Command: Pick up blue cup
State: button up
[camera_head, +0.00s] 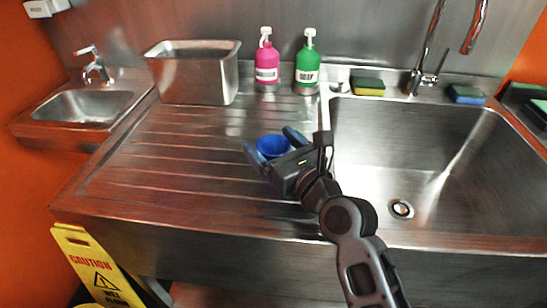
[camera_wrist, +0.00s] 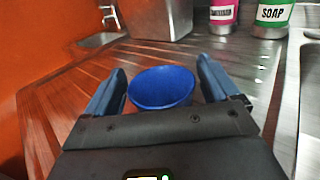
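The blue cup (camera_head: 272,147) stands on the ridged metal drainboard, left of the large sink basin. In the wrist view the cup (camera_wrist: 162,88) sits between the two blue fingers of my gripper (camera_wrist: 162,85), with a visible gap on each side. My gripper (camera_head: 271,142) is open around the cup, its fingers spread left and right of it. The lower part of the cup is hidden behind the gripper body.
A metal container (camera_head: 194,80), a pink bottle (camera_head: 266,66) and a green soap bottle (camera_head: 307,68) stand at the back. Sponges (camera_head: 368,88) lie on the sink's back ledge near the tall faucet (camera_head: 422,80). The left drainboard (camera_head: 150,160) is clear.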

jog(key=c, duration=0.8)
jog(key=shift+r, duration=0.1)
jog(key=shift+c, duration=0.2)
